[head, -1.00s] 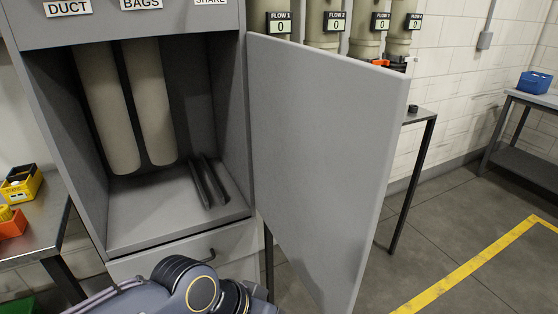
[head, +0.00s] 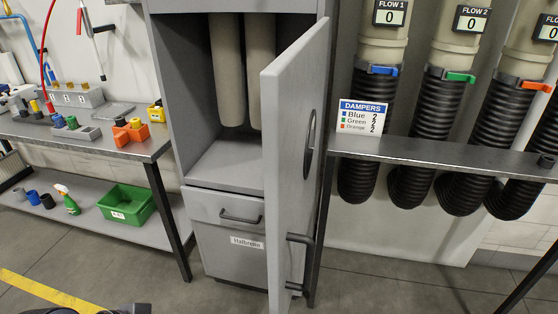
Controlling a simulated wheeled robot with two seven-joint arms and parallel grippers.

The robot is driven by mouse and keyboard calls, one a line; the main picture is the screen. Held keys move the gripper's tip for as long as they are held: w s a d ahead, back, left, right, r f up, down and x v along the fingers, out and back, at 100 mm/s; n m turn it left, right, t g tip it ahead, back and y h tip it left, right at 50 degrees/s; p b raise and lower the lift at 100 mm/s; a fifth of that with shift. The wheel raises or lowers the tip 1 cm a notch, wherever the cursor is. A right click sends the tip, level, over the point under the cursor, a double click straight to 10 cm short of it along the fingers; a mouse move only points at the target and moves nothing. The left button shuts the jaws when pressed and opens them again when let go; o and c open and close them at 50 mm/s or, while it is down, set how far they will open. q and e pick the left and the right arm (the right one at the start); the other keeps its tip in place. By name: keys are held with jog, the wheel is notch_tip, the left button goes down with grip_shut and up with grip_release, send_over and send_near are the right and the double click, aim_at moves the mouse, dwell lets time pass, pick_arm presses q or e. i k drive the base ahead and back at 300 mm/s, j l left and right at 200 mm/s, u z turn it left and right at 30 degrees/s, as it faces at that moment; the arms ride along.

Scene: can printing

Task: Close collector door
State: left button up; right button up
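The grey collector cabinet (head: 183,92) stands open in the head view, with two beige filter bags (head: 226,70) hanging inside. Its grey door (head: 292,110) is hinged on the right side and stands wide open, swung out toward me. I see the door nearly edge-on, with part of its outer face showing. Neither gripper shows. Only a dark piece of my own arm is at the bottom edge, left of the middle.
Below the opening is a drawer with a handle (head: 241,217). Left stands a workbench (head: 100,143) with a green crate (head: 126,203) on its lower shelf. Right of the door are a narrow shelf (head: 430,152), a dampers sign (head: 361,115) and black hoses (head: 363,140). Floor in front is clear.

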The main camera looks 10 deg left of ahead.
aim_at(292, 86)
jog(key=i+l+u, duration=0.35)
jog(key=l+u, duration=0.15)
jog(key=i+l+u, duration=0.1)
jog(key=l+u, duration=0.15)
jog(key=l, duration=0.15)
